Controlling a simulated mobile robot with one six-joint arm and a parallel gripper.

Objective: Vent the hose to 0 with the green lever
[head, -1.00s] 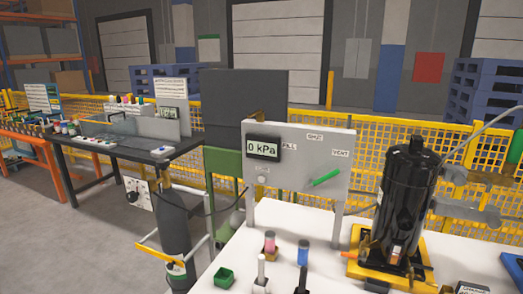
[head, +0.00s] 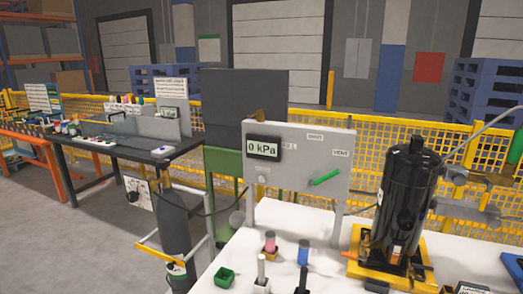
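The green lever (head: 325,178) is on a pale upright panel (head: 334,184) at the back of the white table. It slants up to the right, its raised end toward the VENT label (head: 340,153). A SHUT label (head: 314,136) is above it, and a fainter label to its left is hard to read. The gauge display (head: 263,148) at the panel's upper left reads 0 kPa. A black compressor (head: 405,205) stands upright on a yellow base right of the panel. I cannot make out which line is the task's hose. My gripper is not in view.
The white table (head: 330,262) holds a green square cup (head: 224,277) and several small posts with coloured tops in front of the panel. A dark workbench (head: 125,150) is to the left. Yellow mesh fencing (head: 400,140) runs behind. Grey floor is open at the lower left.

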